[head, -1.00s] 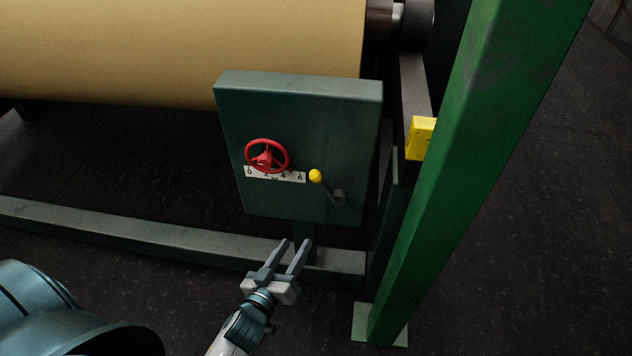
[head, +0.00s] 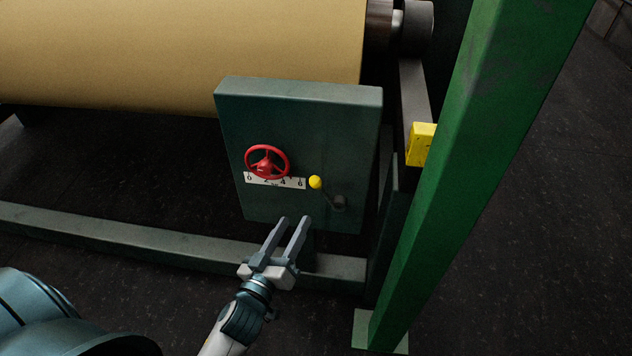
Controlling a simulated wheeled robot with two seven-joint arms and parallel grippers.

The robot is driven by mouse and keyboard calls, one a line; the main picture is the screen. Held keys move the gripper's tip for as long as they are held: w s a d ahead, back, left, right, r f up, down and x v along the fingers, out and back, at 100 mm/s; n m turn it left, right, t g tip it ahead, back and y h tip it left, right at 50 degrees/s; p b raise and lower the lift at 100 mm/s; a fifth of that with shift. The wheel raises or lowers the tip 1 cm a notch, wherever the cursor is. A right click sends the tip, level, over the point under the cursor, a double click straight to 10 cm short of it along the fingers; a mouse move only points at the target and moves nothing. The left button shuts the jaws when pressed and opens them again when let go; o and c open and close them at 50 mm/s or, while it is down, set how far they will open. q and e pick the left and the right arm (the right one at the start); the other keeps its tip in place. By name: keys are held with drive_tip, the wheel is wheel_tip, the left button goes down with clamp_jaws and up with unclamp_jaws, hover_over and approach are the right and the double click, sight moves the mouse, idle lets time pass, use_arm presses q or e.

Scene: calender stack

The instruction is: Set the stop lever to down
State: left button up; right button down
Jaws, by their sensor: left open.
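The stop lever (head: 327,192) is on the lower right of the front of a dark green control box (head: 300,115). Its yellow knob (head: 315,182) points up and to the left from a grey pivot (head: 339,203). My left gripper (head: 295,220) is open and empty, below and a little left of the lever. Its fingertips point up toward the box and overlap its lower edge in the picture. The fingers are apart from the knob. My right gripper is not in view.
A red handwheel (head: 267,161) with a white number scale (head: 275,181) sits left of the lever. A green post (head: 440,175) with a yellow block (head: 421,144) beside it stands at the right. A large tan roll (head: 180,50) lies behind. A low rail (head: 130,241) runs along the floor.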

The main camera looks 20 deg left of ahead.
sight(314, 187)
use_arm(q)
drive_tip(key=w+p, duration=0.2)
drive_tip(key=w, duration=1.2)
drive_tip(key=shift+a+r, duration=0.1)
drive_tip(key=shift+w+p, duration=0.3)
drive_tip(key=shift+w, duration=0.45)
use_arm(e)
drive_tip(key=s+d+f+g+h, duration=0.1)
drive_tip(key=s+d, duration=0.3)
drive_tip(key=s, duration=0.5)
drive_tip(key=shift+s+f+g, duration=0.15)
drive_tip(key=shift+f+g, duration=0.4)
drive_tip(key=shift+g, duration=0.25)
use_arm(q)
clamp_jaws()
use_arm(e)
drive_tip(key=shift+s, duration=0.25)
